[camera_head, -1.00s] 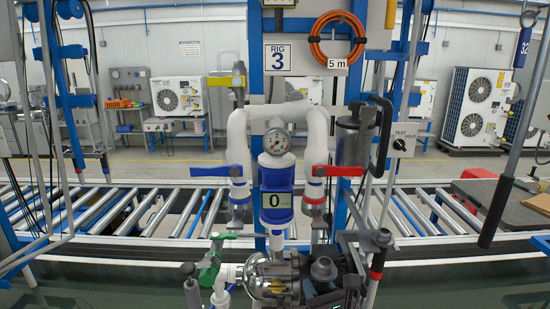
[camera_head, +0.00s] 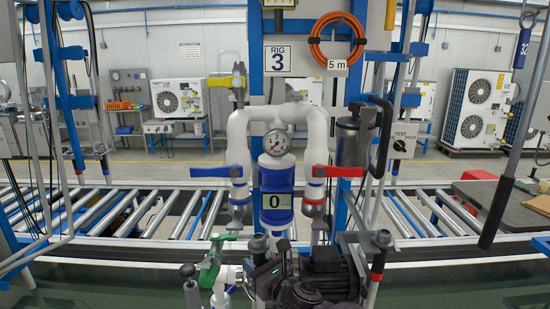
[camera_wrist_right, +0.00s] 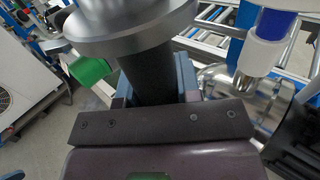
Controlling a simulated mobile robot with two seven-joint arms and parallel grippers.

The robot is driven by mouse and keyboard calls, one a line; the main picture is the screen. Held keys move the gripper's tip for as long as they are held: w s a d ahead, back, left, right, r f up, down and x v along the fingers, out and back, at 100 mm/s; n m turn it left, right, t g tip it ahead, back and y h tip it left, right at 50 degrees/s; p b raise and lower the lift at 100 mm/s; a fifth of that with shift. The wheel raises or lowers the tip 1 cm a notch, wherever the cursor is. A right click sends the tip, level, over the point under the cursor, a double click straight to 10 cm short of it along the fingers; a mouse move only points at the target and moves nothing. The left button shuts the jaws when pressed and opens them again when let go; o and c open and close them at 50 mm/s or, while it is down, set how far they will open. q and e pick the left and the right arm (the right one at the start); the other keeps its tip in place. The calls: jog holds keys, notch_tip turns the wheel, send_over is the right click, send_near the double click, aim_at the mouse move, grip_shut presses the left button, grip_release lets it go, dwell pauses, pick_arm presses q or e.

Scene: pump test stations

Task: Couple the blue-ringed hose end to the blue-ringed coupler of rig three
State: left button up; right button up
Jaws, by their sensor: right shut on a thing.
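My right gripper (camera_head: 263,256) is low in the head view, in front of the pump. It is shut on a dark hose end with a wide grey collar (camera_head: 258,242). In the right wrist view the fingers (camera_wrist_right: 156,88) hold its black body, with the grey collar (camera_wrist_right: 130,25) above. No blue ring shows on it; that part may be hidden. The blue-ringed coupler (camera_head: 240,194) hangs under the blue-handled valve of rig three, above and left of the held end, clearly apart. My left gripper is not in view.
The red-ringed coupler (camera_head: 313,205) hangs to the right under the red handle (camera_head: 338,171). A grey-topped hose end with a red ring (camera_head: 377,275) stands farther right. A green valve (camera_head: 209,269) is close left of my right gripper. The flow meter (camera_head: 276,205) hangs between the couplers.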

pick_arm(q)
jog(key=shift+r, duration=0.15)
pick_arm(e)
jog(key=w+a+r+n+g+y, duration=0.1)
jog(key=w+a+r, duration=0.2)
jog(key=a+r, duration=0.1)
jog(key=shift+a+g+y, duration=0.15)
jog(key=shift+g+y, duration=0.15)
dwell(0.9)
jog(key=shift+r, duration=1.45)
dwell(2.7)
